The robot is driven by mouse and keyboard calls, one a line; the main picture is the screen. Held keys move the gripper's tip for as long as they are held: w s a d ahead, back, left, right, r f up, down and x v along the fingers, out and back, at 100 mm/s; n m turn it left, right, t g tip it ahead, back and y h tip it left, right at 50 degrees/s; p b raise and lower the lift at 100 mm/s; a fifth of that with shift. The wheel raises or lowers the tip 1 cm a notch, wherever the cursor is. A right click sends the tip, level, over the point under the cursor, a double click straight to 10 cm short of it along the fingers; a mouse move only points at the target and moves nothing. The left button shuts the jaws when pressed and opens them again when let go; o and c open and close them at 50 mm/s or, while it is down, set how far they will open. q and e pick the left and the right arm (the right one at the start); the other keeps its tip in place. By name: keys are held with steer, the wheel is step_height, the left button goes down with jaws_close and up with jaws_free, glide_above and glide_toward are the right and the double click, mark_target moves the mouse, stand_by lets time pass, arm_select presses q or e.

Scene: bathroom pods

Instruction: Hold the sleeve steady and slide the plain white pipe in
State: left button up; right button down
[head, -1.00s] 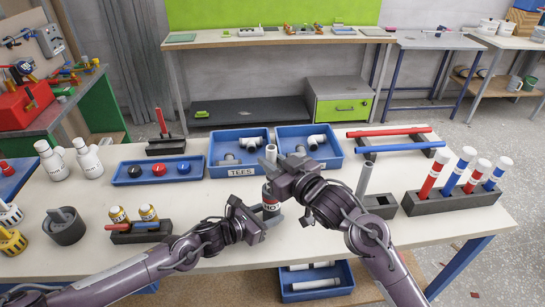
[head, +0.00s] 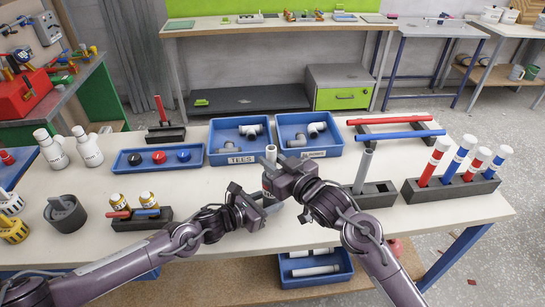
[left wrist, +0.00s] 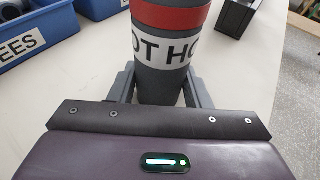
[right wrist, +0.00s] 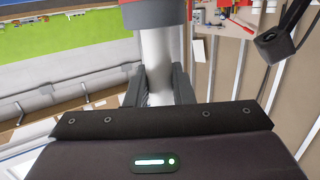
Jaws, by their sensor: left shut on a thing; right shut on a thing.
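The sleeve (head: 267,187) is a grey tube with a red band and a white label reading HOT. It stands upright in the left wrist view (left wrist: 162,85), between the fingers of my left gripper (left wrist: 160,88), which is shut on it. The plain white pipe (head: 271,153) rises upright above it, and my right gripper (head: 278,180) is shut on the pipe. In the right wrist view the pipe (right wrist: 158,60) meets a grey end with a red edge, which looks like the sleeve. The overlap depth is hidden.
Blue trays of fittings (head: 212,150) stand behind my grippers. A black block with a grey pipe (head: 362,170) is to the right, beside a rack of red and blue pipes (head: 452,190). A block with brass-topped parts (head: 140,220) is at left. The front of the table is mostly clear.

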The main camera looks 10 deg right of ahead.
steer(key=shift+f, duration=0.85)
steer(key=c, duration=1.2)
jaws_free()
steer(key=shift+o, duration=0.2)
steer(key=v, duration=1.2)
arm_select(q)
steer(key=o, duration=1)
steer(key=shift+o, duration=0.2)
